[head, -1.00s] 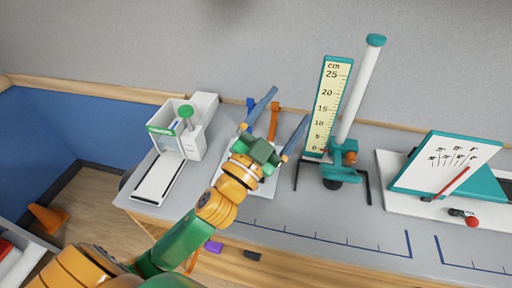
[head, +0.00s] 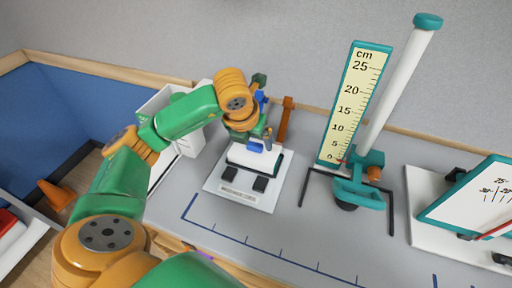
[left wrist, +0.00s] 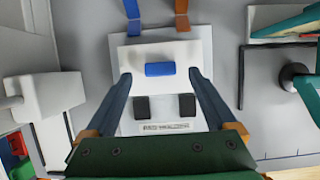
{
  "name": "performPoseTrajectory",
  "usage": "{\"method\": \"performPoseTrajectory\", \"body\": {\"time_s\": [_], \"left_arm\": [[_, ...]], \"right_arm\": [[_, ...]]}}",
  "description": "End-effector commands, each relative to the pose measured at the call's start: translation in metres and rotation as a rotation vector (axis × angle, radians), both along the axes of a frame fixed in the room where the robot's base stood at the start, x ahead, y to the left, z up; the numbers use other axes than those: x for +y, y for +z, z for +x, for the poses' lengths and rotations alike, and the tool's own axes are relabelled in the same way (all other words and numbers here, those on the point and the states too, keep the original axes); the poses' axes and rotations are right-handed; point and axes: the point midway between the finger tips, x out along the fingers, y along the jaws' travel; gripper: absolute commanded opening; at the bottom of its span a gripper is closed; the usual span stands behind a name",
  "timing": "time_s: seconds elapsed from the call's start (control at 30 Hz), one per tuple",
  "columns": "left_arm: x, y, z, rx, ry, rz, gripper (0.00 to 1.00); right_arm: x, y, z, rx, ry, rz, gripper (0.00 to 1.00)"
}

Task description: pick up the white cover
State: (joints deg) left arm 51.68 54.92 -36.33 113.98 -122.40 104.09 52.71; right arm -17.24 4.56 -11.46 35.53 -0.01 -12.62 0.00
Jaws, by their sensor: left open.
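The white cover (head: 252,159) sits on a white base plate (head: 222,186) on the grey bench. It has a blue handle (left wrist: 160,69) on top, and the cover (left wrist: 140,53) also shows in the left wrist view. My left gripper (left wrist: 160,76) is open above the cover, with one finger on each side of the blue handle and nothing between them but the handle below. In the head view my left gripper (head: 260,130) hides part of the handle and the cover's rear. I cannot tell whether the fingers touch the cover. My right gripper is not in view.
Two black pads (head: 260,184) lie in front of the cover. An orange strip (head: 284,120) stands behind it. To the right are a cm scale (head: 352,105) and a tilted white tube (head: 400,85) on a stand. A white device (left wrist: 45,95) stands at the left.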

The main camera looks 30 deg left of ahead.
Motion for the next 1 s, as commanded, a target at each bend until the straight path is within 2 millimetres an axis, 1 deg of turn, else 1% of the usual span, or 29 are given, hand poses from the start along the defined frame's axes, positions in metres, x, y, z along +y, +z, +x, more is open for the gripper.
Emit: {"method": "performPoseTrajectory", "body": {"time_s": [0.03, 0.13, 0.33, 0.37, 0.4, 0.47, 0.5, 0.57, 0.6, 0.67, 0.7, 0.9, 1.0], "left_arm": [[0.0, -0.006, 0.003, 0.006, 0.0, -0.001, 0.9], [0.001, -0.017, 0.007, 0.003, -0.001, -0.001, 0.9], [0.001, -0.02, 0.008, 0.0, -0.003, -0.002, 0.9], [0.001, -0.02, 0.008, -0.001, -0.003, -0.003, 0.85], [0.001, -0.02, 0.008, -0.001, -0.004, -0.002, 0.74], [0.001, -0.02, 0.008, -0.001, -0.004, -0.002, 0.58], [0.001, -0.02, 0.008, -0.001, -0.004, -0.002, 0.47], [0.001, -0.02, 0.008, -0.001, -0.004, -0.002, 0.31], [0.001, -0.019, 0.008, -0.001, -0.004, -0.002, 0.2], [0.001, -0.019, 0.008, -0.001, -0.004, -0.002, 0.04], [0.001, -0.019, 0.008, -0.001, -0.004, -0.002, 0.01], [0.0, -0.019, 0.008, -0.001, -0.005, -0.003, 0.01], [0.0, -0.013, 0.009, -0.003, -0.004, -0.004, 0.01]], "right_arm": [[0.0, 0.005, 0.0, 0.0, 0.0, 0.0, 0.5], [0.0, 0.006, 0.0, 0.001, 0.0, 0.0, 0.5], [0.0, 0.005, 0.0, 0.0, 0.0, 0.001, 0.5], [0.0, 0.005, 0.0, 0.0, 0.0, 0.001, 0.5], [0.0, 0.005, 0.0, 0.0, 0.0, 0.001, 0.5], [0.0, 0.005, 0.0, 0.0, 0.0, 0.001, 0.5], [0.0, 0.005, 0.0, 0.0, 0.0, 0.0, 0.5], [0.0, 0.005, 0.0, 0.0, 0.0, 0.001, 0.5], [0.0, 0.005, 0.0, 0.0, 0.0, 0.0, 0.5], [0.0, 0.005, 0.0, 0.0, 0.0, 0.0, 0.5], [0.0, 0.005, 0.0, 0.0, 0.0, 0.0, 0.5], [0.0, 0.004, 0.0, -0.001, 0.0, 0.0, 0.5], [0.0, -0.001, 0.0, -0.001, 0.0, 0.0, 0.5]]}}
